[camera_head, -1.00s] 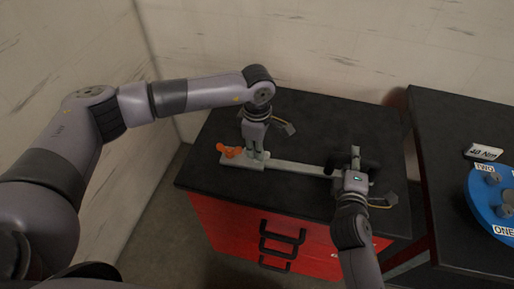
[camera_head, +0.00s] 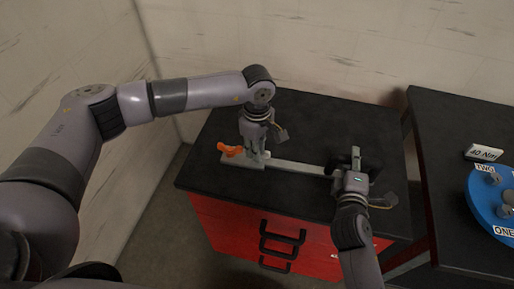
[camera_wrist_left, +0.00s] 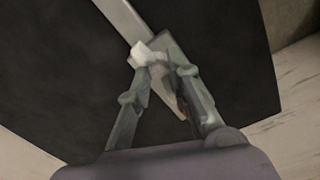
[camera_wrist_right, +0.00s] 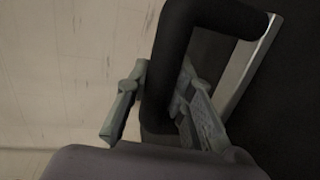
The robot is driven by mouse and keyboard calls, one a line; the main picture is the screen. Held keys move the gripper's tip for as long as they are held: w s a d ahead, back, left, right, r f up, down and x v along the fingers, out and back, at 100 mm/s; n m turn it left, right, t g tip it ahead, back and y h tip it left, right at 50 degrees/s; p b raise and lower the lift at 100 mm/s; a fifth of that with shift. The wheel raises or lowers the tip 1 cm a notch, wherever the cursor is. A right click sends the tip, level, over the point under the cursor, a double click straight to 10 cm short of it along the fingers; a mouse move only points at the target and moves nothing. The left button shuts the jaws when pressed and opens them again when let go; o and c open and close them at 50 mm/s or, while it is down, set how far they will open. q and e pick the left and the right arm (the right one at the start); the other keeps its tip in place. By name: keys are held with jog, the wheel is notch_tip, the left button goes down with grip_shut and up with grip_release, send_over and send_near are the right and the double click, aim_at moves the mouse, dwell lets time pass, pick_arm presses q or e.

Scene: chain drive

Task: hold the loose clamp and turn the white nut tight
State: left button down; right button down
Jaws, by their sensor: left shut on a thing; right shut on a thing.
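A long pale grey bar (camera_head: 298,168) lies across the black top of the red cabinet. My left gripper (camera_head: 257,160) points down at its left end, beside an orange piece (camera_head: 232,151). In the left wrist view a small white block (camera_wrist_left: 148,53), apparently the white nut, sits at the fingertips (camera_wrist_left: 165,68); the fingers are shut on it and partly hide it. My right gripper (camera_head: 353,172) is at the bar's right end, shut on a black curved part (camera_head: 340,161), apparently the clamp. In the right wrist view this black part (camera_wrist_right: 172,70) runs between the fingers (camera_wrist_right: 160,85).
A red cabinet (camera_head: 214,217) with black handles carries the work. A second black table (camera_head: 440,150) at right holds a "40 Nm" label block (camera_head: 484,153) and a blue disc (camera_head: 484,203) with number labels. A pale wall stands behind. The black top's back is clear.

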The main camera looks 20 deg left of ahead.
pick_arm(q)
jog(key=c, duration=1.6)
grip_release()
pick_arm(e)
jog(key=shift+f, duration=0.15)
pick_arm(q)
jog(key=shift+r, duration=0.1)
notch_tip(320, 180, up, 12)
pick_arm(e)
jog(key=c, duration=1.3)
grip_release()
